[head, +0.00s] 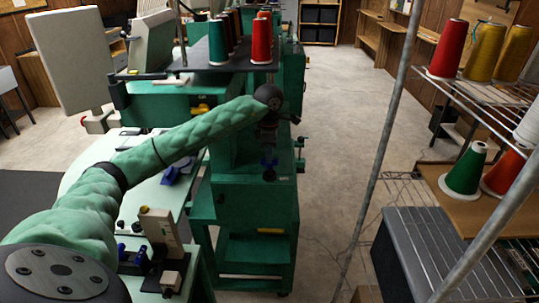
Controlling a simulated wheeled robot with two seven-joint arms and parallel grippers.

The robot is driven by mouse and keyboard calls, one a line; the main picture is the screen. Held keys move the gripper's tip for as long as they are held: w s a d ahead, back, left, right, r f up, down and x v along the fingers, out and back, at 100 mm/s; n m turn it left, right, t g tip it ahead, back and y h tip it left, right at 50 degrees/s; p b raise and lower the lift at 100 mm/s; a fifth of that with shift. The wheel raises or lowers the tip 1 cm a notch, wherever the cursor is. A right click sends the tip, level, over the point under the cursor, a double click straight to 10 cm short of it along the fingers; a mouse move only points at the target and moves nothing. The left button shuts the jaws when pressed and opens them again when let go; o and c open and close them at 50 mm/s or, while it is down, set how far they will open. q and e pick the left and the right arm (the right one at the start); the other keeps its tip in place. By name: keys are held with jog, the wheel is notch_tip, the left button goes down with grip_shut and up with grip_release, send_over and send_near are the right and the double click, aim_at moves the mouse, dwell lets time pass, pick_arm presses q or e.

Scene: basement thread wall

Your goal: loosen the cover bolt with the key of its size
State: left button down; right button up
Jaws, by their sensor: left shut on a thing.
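My left arm reaches from the lower left to the front of a green machine (255,208). My left gripper (268,148) points down just below the dark wrist ball, close to the machine's face. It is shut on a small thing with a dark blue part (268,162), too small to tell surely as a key. I cannot make out the cover bolt, and the arm and gripper hide part of the machine's front. My right gripper is not in view.
A pale table (132,185) at left holds small blue and dark items. Thread cones, including a red one (262,40), stand on the machine's top rack. A wire shelf (475,85) with cones and grey posts stands at right. The floor (335,150) between is mostly clear.

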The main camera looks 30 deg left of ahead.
pick_arm(q)
jog(key=shift+n, duration=0.4)
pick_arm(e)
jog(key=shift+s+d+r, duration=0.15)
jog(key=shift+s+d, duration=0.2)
pick_arm(q)
jog(key=shift+m+b, duration=0.3)
jog(key=shift+b, duration=0.05)
jog(key=shift+r+m+b, duration=0.1)
jog(key=shift+m+b, duration=0.45)
jog(key=shift+m, duration=0.05)
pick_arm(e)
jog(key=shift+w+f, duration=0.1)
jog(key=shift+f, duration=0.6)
pick_arm(q)
jog(key=shift+r, duration=0.1)
